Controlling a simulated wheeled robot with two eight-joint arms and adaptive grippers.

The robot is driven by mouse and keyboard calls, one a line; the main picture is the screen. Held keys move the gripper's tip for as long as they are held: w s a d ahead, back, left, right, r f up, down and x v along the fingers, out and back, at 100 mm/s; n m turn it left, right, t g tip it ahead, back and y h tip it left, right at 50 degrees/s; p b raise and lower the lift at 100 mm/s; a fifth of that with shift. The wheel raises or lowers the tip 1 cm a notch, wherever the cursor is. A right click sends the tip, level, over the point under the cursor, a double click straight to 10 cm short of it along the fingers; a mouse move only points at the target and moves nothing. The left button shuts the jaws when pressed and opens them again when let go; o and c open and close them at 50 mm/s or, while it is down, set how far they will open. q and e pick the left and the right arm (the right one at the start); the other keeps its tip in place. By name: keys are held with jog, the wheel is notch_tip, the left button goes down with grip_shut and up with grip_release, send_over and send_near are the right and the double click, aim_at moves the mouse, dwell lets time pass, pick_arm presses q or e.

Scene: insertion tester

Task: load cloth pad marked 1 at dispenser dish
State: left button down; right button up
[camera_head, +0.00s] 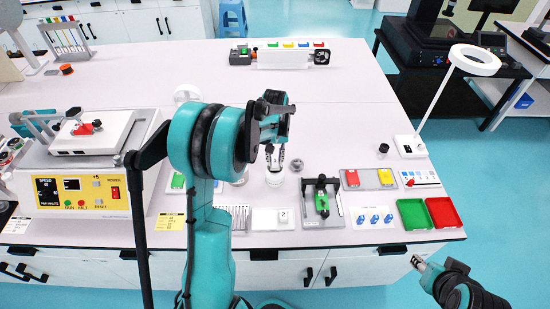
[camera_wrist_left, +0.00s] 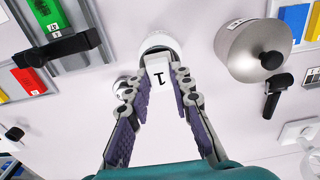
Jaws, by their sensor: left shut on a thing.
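The white cloth pad (camera_wrist_left: 159,84), marked 1, is between the fingers of my left gripper (camera_wrist_left: 160,98) in the left wrist view. The gripper is shut on it. A round white dish (camera_wrist_left: 159,40) shows just beyond the pad, partly covered by it; I cannot tell whether they touch. In the head view my left gripper (camera_head: 275,157) is over the middle of the table, and the pad is not clear there. A white piece marked 2 (camera_head: 273,219) lies near the front edge. My right gripper (camera_head: 418,263) is off the front edge, its opening unclear.
A metal lid with a black knob (camera_wrist_left: 258,50) stands beside the dish. A black clamp fixture with a green block (camera_head: 321,200) stands to the right, near green (camera_head: 414,214) and red (camera_head: 443,212) trays. A yellow-fronted machine (camera_head: 80,190) fills the left.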

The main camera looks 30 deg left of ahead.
aim_at(275, 161)
pick_arm(q)
jog(key=shift+f+b, duration=0.65)
jog(key=shift+f, duration=0.15)
dwell(1.4)
jog(key=shift+r, duration=0.15)
jog(key=shift+r+p, duration=2.45)
jog(key=shift+r, duration=1)
jog(key=shift+f, duration=0.1)
